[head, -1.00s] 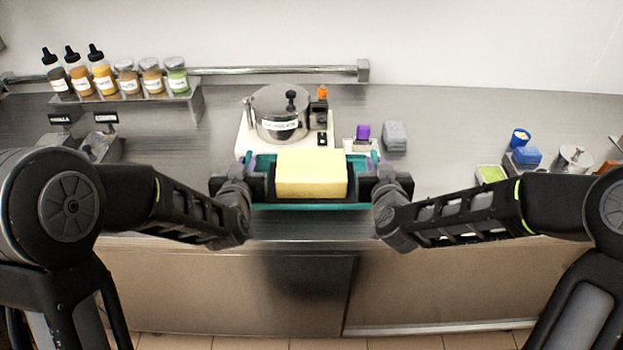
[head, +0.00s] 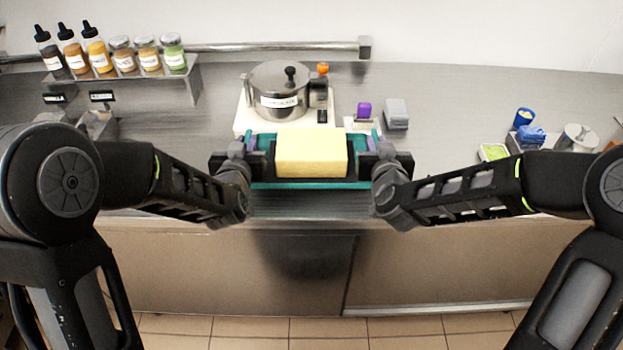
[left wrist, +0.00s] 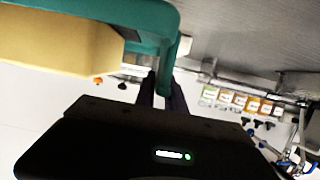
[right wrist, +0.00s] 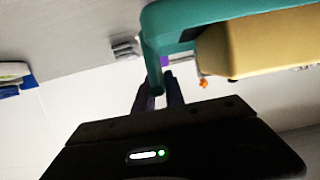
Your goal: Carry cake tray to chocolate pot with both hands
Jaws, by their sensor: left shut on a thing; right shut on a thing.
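The cake tray (head: 300,185) is teal and bears a pale yellow block of cake (head: 311,153). My left gripper (head: 248,160) is shut on the tray's left handle; the teal handle (left wrist: 168,70) also shows in the left wrist view. My right gripper (head: 374,160) is shut on the right handle, seen in the right wrist view (right wrist: 153,70). The tray looks level, in front of the counter's front part; its exact height cannot be told. The chocolate pot (head: 280,92), silver with a label and black-knobbed lid, stands behind the tray on a white base (head: 243,122).
Several sauce bottles and jars (head: 110,52) stand on a rack at the back left. A purple-topped item (head: 364,110) and grey blocks (head: 396,113) are right of the pot. Blue and green containers (head: 493,152) sit at the right. Bare counter (head: 450,105) lies between.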

